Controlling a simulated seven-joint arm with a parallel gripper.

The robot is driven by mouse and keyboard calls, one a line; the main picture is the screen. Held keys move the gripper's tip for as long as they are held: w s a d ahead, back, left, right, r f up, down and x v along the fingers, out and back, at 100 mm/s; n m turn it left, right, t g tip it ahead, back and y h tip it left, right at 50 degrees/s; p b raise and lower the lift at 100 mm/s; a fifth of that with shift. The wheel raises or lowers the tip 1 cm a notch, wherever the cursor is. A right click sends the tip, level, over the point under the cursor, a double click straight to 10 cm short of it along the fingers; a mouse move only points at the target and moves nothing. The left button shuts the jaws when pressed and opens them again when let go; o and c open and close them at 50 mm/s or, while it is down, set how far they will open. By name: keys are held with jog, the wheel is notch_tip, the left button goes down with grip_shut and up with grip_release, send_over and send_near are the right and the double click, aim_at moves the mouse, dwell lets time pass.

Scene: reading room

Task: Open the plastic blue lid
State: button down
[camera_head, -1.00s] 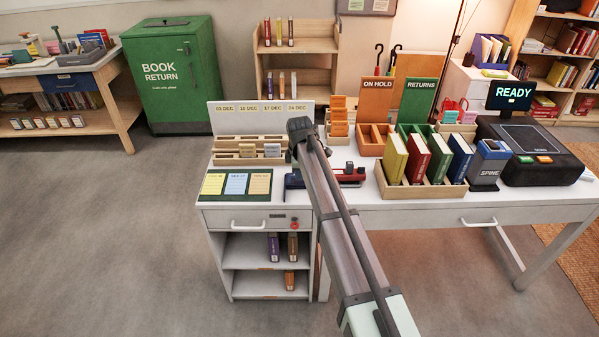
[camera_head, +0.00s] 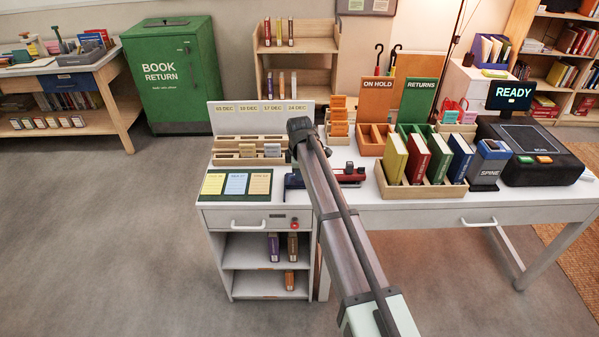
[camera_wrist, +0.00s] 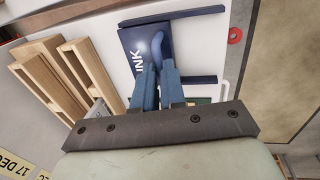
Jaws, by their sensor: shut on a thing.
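The blue lid (camera_wrist: 133,48), marked "INK" in white letters, shows at the top middle of the wrist view. A rounded lighter blue grip (camera_wrist: 157,43) stands up from its right part. My gripper (camera_wrist: 158,68) has its two blue fingers close together at this grip and is shut on it. Two narrow dark blue bars (camera_wrist: 197,79) lie to the right, with white surface between them. In the head view, a blue part of the ink case (camera_head: 293,180) shows left of my arm. My arm hides the rest of it and the fingers.
The white desk (camera_head: 340,152) holds a wooden date-slip rack (camera_head: 235,160) on the left, also close left in the wrist view (camera_wrist: 45,75). A red-and-dark stamp (camera_head: 350,175) lies just right of my arm. A book crate (camera_head: 410,190) stands farther right.

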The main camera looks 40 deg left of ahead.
jog(key=s+d, duration=0.5)
jog(key=shift+s+d, duration=0.1)
dwell(0.3)
jog(key=c, duration=1.2)
grip_release()
notch_tip(320, 180, up, 14)
jog(key=s+d, duration=0.1)
jog(key=shift+s+d+f, duration=0.2)
jog(key=shift+s+d, duration=0.2)
